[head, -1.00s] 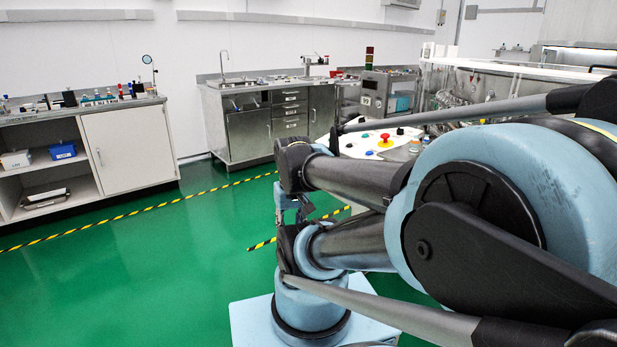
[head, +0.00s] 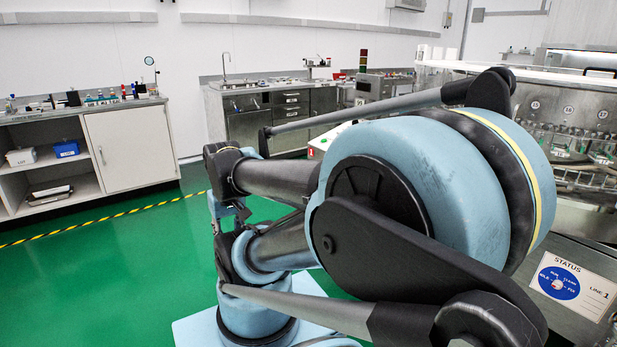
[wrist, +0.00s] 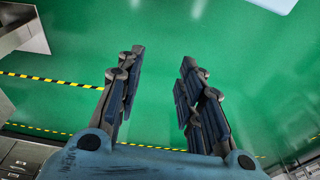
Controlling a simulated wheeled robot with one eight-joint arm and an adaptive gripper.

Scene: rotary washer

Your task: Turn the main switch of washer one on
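A steel washer (head: 590,185) with number plates 15, 16 and 17 and rows of glass vials stands at the right of the head view. A status sign (head: 575,285) reading "LINE 1" is on its near side. A sliver of a white panel (head: 338,134) with a red "1" tag (head: 311,153) shows behind my arm; the rest is covered. I cannot make out the main switch. My gripper (wrist: 163,57) is open and empty in the wrist view, its fingers apart above the green floor. It touches nothing.
A low cabinet (head: 132,150) with bins stands at the left. A steel sink counter (head: 245,125) is along the back wall. Green floor (head: 110,270) with a yellow-black tape line lies open at the left. My arm blocks the centre.

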